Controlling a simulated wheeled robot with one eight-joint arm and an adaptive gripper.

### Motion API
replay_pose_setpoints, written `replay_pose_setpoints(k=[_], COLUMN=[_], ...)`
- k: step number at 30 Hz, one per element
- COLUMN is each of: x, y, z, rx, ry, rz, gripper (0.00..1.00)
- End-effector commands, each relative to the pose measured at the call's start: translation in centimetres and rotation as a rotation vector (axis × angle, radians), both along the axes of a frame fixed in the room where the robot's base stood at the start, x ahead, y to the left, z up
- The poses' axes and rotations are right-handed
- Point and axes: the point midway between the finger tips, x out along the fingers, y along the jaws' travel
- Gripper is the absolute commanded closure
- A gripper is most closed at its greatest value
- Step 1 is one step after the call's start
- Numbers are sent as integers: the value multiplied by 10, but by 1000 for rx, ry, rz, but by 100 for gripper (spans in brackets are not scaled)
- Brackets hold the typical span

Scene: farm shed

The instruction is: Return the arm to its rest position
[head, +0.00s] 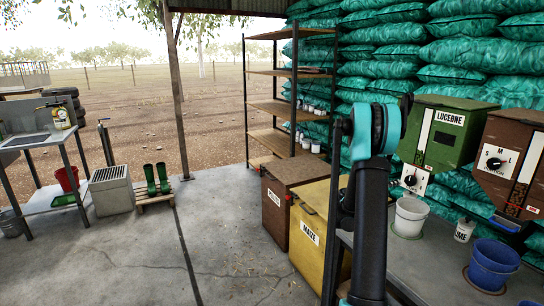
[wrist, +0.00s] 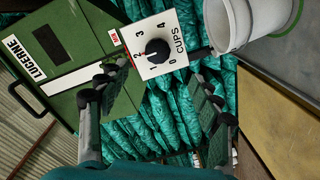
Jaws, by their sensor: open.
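My arm (head: 372,215) stands upright in the right half of the head view, black with a teal joint at its top. My gripper (wrist: 160,80) shows in the wrist view with its two dark ribbed fingers apart and nothing between them. The head view does not show the fingers clearly. Beyond the fingers in the wrist view is the white dial plate (wrist: 178,32) marked CUPS with a black knob (wrist: 157,52). It belongs to the green LUCERNE dispenser (wrist: 72,55), which is also in the head view (head: 428,155). I cannot tell whether a finger touches the dispenser.
A white bucket (head: 410,216) stands under the dispenser, near my arm. A brown dispenser (head: 508,160) and blue bucket (head: 490,266) are further right. Brown (head: 278,225) and yellow (head: 308,258) MAIZE bins stand left of my arm. The concrete floor (head: 150,260) at left is mostly clear.

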Motion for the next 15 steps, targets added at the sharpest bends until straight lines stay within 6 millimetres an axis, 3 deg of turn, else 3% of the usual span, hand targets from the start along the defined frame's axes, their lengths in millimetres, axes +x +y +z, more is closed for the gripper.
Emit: replay_pose_setpoints(k=[7,15], x=[-51,-123], y=[58,139], z=[4,-14], rx=[247,544], ry=[26,93], rz=[17,66], gripper=[35,35])
